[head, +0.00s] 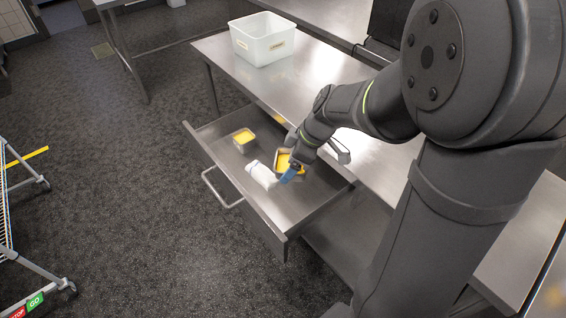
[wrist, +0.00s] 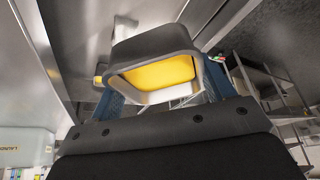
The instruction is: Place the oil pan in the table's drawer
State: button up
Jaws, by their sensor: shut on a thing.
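My gripper (head: 291,173) is over the open drawer (head: 318,194) of the steel table (head: 260,80). It is shut on an oil pan (head: 283,160), a small square metal pan with yellow contents. In the wrist view the pan (wrist: 155,58) sits between the blue fingers, its yellow inside facing the camera. I cannot tell whether the held pan touches the drawer floor. A second, similar pan with yellow contents (head: 244,137) stands in the far left part of the drawer. A white item (head: 261,175), perhaps a bottle or cloth, lies in the drawer just left of my gripper.
A white plastic bin (head: 262,40) stands on the far end of the tabletop. The drawer's handle (head: 222,190) sticks out to the left. The right end of the drawer looks clear. A wire cart (head: 25,215) stands on the floor at far left.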

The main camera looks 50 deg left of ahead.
aim_at(284, 208)
notch_tip(284, 208, down, 19)
jog(key=shift+r, duration=0.15)
dwell(0.5)
jog(key=o, duration=1.3)
jog(key=v, duration=1.2)
jog(key=shift+w, duration=0.1)
jog(key=shift+a, duration=0.1)
